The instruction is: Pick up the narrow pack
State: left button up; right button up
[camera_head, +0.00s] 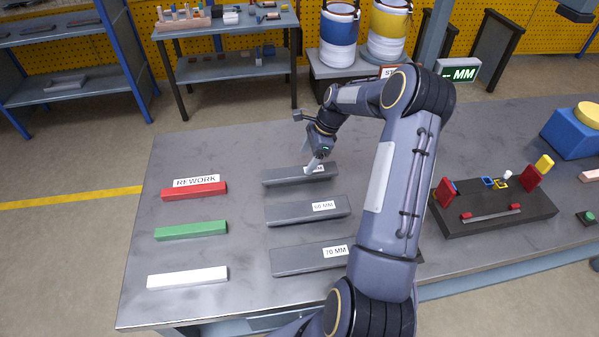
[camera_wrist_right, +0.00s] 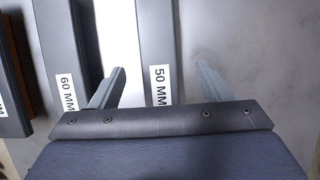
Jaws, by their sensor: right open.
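The narrow pack (camera_head: 285,176) is a dark grey bar, the farthest of three on the table, its label partly hidden by my right gripper (camera_head: 316,162). In the right wrist view the pack (camera_wrist_right: 158,40) bears a "50 MM" label and lies between the spread fingers, with a gap on each side. My right gripper (camera_wrist_right: 160,85) is open and empty. How high the fingertips are over the table is hard to tell. My left gripper is not in view.
The 60 MM pack (camera_head: 290,213) and the 70 MM pack (camera_head: 295,262) lie nearer. Red (camera_head: 210,191), green (camera_head: 190,230) and white (camera_head: 188,277) bars lie left, by a REWORK label. A dark fixture (camera_head: 500,222) stands right.

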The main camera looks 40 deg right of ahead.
aim_at(298, 171)
jog(key=p+x, duration=0.1)
jog(key=x, duration=0.2)
jog(key=shift+a+f, duration=0.3)
jog(key=shift+a, duration=0.05)
jog(key=shift+w+a+f, duration=0.15)
jog(key=shift+f, duration=0.4)
jog(key=c, duration=1.4)
jog(key=shift+p, duration=0.3)
jog(key=shift+r, duration=0.2)
jog(key=shift+r, duration=0.25)
jog(key=p+v, duration=0.1)
jog(key=v, duration=0.1)
jog(key=p+v, duration=0.1)
jog(key=p, duration=0.1)
jog(key=shift+a+r, duration=0.3)
jog(key=shift+r, duration=0.2)
jog(key=s+d+r+p, duration=0.1)
jog(key=s+r, duration=0.1)
jog(key=s, duration=0.2)
jog(key=s+d+r, duration=0.2)
jog(key=s+r, duration=0.1)
jog(key=s, duration=0.1)
jog(key=s+d+r+p, duration=0.1)
jog(key=s+r, duration=0.2)
jog(key=s, duration=0.1)
jog(key=shift+s+d+r+p, duration=0.15)
jog(key=shift+s+d+p, duration=0.05)
jog(key=shift+d+p, duration=0.2)
